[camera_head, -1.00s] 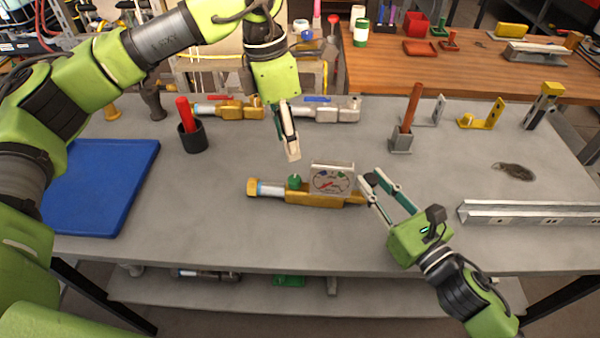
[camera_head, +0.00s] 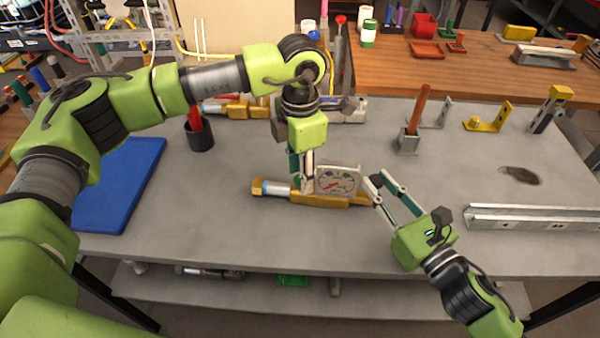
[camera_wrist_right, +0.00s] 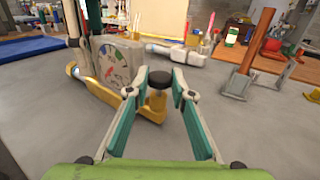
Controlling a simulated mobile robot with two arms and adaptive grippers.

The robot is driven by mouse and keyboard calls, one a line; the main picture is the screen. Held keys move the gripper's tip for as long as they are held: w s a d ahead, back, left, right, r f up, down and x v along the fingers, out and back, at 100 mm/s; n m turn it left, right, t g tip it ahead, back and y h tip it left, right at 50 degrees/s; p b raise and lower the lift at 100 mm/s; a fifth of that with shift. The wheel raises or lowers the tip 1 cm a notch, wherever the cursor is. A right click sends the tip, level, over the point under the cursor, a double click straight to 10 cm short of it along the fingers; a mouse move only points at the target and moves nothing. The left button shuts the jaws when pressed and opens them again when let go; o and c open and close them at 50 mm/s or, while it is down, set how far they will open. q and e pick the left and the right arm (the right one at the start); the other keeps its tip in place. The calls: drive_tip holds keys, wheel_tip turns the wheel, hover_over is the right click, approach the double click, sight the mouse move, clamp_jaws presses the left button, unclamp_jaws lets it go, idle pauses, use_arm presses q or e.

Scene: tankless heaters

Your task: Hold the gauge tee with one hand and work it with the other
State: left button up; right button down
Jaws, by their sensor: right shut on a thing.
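The gauge tee (camera_head: 322,199) lies on the grey table in the head view, a brass body with a silver section, a brass left end and a square dial gauge on top. In the right wrist view its gauge (camera_wrist_right: 118,62) stands at the left. My right gripper (camera_head: 373,186) is shut on the tee's black right end, which shows between the fingertips in the wrist view (camera_wrist_right: 158,80). My left gripper (camera_head: 301,185) points down at the tee, just left of the gauge. It hides the green knob there, and its finger gap is unclear.
A blue mat (camera_head: 125,185) lies at the left, near a black cup (camera_head: 199,136). Other valve fittings (camera_head: 240,110) lie behind the tee. A grey holder (camera_head: 408,143) with a brown handle and a metal channel (camera_head: 530,217) are at the right. The table front is clear.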

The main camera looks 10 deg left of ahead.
use_arm(q)
drive_tip(key=shift+f, duration=0.3)
clamp_jaws()
